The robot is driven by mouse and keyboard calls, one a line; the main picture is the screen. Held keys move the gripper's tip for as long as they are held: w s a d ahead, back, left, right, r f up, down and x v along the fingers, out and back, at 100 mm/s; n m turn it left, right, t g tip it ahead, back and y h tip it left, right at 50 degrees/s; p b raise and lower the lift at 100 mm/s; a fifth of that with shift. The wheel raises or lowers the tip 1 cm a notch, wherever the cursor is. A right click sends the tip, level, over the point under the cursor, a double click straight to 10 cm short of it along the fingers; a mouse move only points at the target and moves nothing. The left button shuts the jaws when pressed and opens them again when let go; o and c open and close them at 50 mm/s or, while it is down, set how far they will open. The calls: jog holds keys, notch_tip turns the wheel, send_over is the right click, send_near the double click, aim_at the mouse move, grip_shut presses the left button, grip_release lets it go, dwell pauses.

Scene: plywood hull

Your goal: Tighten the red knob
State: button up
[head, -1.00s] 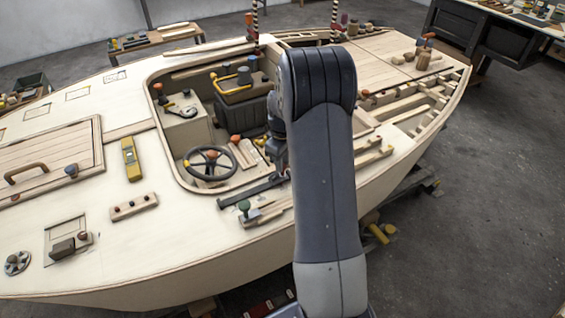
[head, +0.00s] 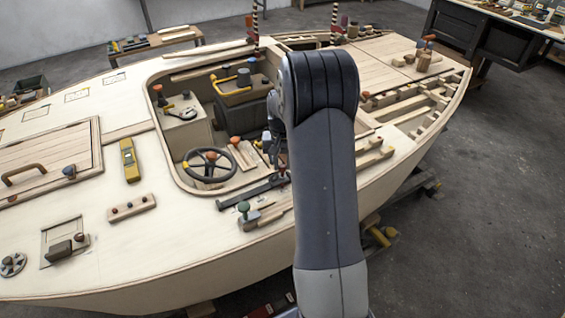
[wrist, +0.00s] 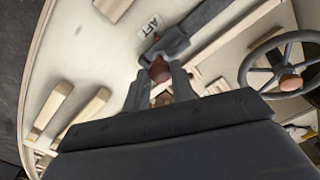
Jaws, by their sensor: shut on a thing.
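The red knob (wrist: 159,71) shows in the wrist view as a dull red, rounded head at the end of a dark grey metal bar clamp (wrist: 175,42). My gripper (wrist: 158,80) has one finger on each side of the knob and is shut on it. The knob's lower part is hidden between the fingers. In the head view the bar clamp (head: 250,191) lies along the cockpit's near edge, and my arm covers its right end and most of the gripper.
A steering wheel (head: 209,164) stands left of the clamp inside the cockpit. Wooden strips (head: 375,155) lie to the right of my arm. An AFT label (wrist: 150,27) is beside the clamp.

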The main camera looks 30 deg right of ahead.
aim_at(283, 166)
jog(key=m, duration=0.6)
jog(key=shift+w+r, duration=0.1)
jog(key=m, duration=0.6)
jog(key=shift+m+b, duration=0.3)
jog(key=shift+r, duration=0.1)
jog(key=o, duration=1)
notch_tip(283, 166, up, 11)
jog(key=shift+f, duration=0.2)
